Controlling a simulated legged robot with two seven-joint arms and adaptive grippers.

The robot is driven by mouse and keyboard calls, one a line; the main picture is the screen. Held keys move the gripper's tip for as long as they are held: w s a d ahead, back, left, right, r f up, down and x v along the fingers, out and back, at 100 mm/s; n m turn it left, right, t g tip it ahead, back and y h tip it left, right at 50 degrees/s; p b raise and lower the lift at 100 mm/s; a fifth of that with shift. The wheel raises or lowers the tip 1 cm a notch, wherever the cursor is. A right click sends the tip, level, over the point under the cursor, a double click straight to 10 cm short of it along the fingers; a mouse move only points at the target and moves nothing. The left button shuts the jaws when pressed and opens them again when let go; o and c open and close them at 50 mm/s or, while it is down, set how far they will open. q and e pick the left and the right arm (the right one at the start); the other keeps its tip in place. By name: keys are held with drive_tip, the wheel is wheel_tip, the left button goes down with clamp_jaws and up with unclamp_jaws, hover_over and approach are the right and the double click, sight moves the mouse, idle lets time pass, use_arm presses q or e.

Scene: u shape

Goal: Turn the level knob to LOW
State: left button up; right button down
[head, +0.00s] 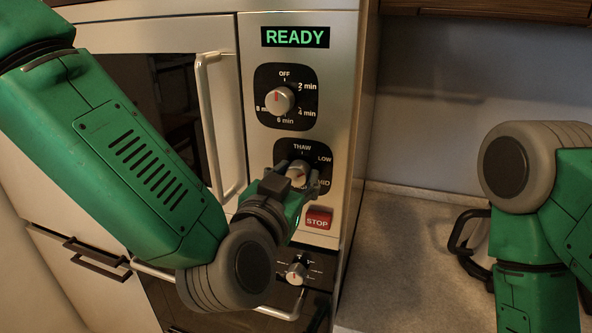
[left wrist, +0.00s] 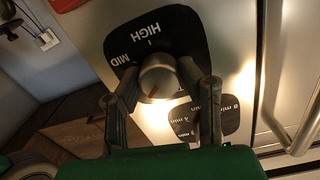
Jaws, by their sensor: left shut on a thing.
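The level knob (head: 298,171) is a round metal knob with a red mark, on a black plate labelled THAW and LOW, with a third label partly covered. In the head view its mark points roughly up, in the THAW to LOW area; the exact setting is unclear. In the left wrist view the level knob (left wrist: 160,75) appears inverted beside HIGH and MID, its red mark on the gripper's side. My left gripper (head: 290,182) is at the knob with its fingers (left wrist: 160,95) on either side, shut on it; it hides the plate's lower part. My right gripper is out of view.
A timer knob (head: 280,100) sits above, under a READY display (head: 295,37). A red STOP button (head: 318,218) is just below right of my gripper. A vertical door handle (head: 212,120) is to the left, and another knob (head: 297,272) is below. The counter (head: 400,260) lies right.

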use_arm(q)
drive_tip(key=shift+f+m, duration=0.35)
drive_tip(key=shift+m, duration=0.15)
drive_tip(key=o, duration=1.1)
drive_tip(key=shift+w+d, duration=0.1)
drive_tip(key=shift+w, duration=0.15)
drive_tip(key=shift+s+r, duration=0.15)
drive_tip(key=v, duration=0.7)
